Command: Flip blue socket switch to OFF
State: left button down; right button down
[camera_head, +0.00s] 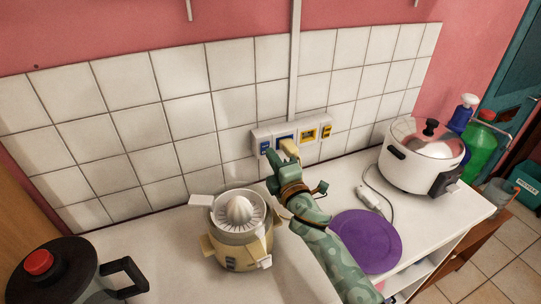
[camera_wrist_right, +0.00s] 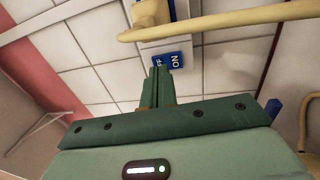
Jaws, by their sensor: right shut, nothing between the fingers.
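A white socket panel (camera_head: 299,134) is on the tiled wall. At its left end is the blue switch (camera_head: 265,148), beside the blue socket (camera_head: 284,141). In the right wrist view the blue switch (camera_wrist_right: 176,60) shows "ON" and part of "OFF". My right gripper (camera_head: 277,170) is in front of the panel, just below the switches. Its green fingers (camera_wrist_right: 158,74) are shut and empty, with the tips close to the "OFF" end of the switch; I cannot tell whether they touch. A yellow plug (camera_head: 290,149) is at the blue socket. My left gripper is out of view.
A yellow cord (camera_wrist_right: 230,21) crosses close above the switch in the wrist view. The juicer (camera_head: 240,222) stands left of my right arm. A purple disc (camera_head: 367,242), a white pot (camera_head: 410,168) and a grey cord are on the right.

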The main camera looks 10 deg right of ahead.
jog(key=shift+x, duration=0.85)
